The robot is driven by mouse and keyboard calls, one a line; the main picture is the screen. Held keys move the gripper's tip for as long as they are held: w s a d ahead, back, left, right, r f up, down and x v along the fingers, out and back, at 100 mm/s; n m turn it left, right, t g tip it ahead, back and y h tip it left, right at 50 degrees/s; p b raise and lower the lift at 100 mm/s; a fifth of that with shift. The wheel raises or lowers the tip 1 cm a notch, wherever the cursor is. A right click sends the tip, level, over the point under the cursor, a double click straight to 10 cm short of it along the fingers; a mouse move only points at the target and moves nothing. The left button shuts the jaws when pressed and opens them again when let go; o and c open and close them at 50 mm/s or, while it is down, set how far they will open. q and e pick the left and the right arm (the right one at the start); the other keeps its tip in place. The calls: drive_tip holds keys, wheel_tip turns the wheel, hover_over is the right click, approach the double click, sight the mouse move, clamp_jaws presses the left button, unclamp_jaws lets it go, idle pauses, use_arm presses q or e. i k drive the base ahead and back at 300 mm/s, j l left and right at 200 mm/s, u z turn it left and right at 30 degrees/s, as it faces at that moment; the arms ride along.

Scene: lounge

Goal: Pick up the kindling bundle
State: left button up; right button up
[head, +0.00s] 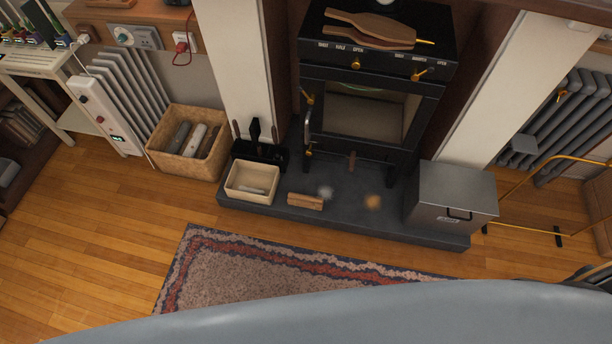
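A small light-brown wooden bundle (305,201), which looks like the kindling, lies on the dark stone hearth (400,231) near its front edge. It is in front of the black stove (358,110) and just right of a cream tray (250,197). Nothing covers it. Neither of my grippers shows in the head view.
A small pale lump (325,192) and an orange-brown one (373,201) lie right of the bundle. A grey metal box (452,192) stands at the hearth's right end. A log basket (165,154) stands left. A patterned rug (235,277) lies in front, with bare floor beside it.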

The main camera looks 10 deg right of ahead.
sight(293, 199)
drive_tip(key=k+l+z, duration=0.15)
drive_tip(key=l, duration=0.35)
drive_tip(key=k+l+z, duration=0.2)
drive_tip(key=l, duration=0.3)
drive_tip(key=l+z, duration=0.15)
drive_tip(key=l, duration=0.35)
drive_tip(key=i, duration=0.05)
